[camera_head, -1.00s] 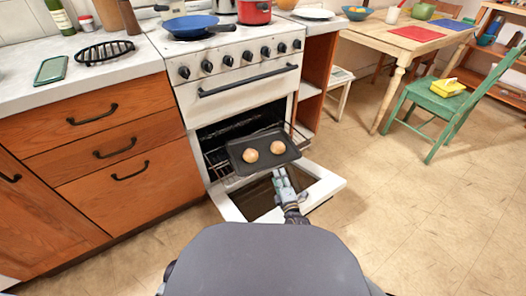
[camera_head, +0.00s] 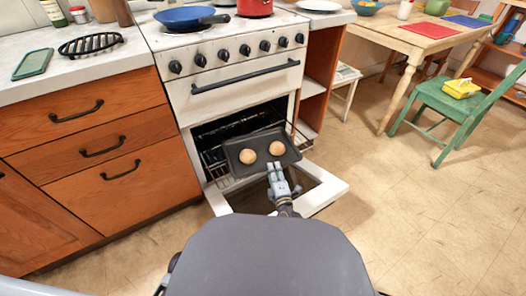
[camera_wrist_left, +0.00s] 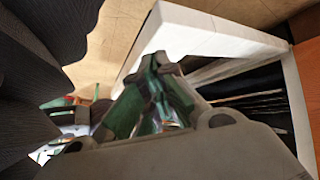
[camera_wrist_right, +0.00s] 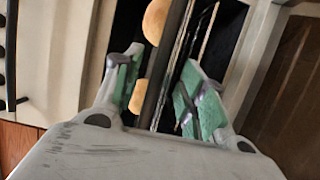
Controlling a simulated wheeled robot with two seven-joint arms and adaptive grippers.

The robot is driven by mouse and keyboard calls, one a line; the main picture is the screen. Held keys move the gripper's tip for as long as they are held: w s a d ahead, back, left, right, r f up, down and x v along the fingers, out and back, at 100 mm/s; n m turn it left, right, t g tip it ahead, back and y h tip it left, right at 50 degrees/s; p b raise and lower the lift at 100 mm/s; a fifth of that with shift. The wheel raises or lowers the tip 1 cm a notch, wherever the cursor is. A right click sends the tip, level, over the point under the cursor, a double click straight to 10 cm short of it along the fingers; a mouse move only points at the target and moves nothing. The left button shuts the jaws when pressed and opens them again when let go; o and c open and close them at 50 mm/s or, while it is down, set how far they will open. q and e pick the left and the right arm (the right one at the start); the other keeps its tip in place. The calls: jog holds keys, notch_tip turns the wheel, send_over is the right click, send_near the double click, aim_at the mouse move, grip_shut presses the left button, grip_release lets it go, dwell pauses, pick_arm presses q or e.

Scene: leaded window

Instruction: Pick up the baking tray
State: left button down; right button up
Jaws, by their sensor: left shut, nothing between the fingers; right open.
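The dark baking tray (camera_head: 262,137) sticks out of the open oven on the rack, bearing two round buns (camera_head: 247,156) (camera_head: 276,148). My right gripper (camera_head: 275,167) is at the tray's front edge in the head view. In the right wrist view its green-padded fingers (camera_wrist_right: 163,75) are open, with the tray's dark edge (camera_wrist_right: 166,65) between them; whether they touch it I cannot tell. My left gripper (camera_wrist_left: 155,65) is shut and empty in the left wrist view, near the white oven door (camera_wrist_left: 205,30). The left gripper does not show in the head view.
The lowered oven door (camera_head: 325,192) lies below the tray. The stove (camera_head: 240,75) carries a blue pan (camera_head: 190,16) and a red pot (camera_head: 255,8). Wooden drawers (camera_head: 95,140) stand on the left. A green chair (camera_head: 455,105) stands at right; the floor between is clear.

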grip_shut()
jog(key=shift+r, duration=0.15)
dwell(0.4)
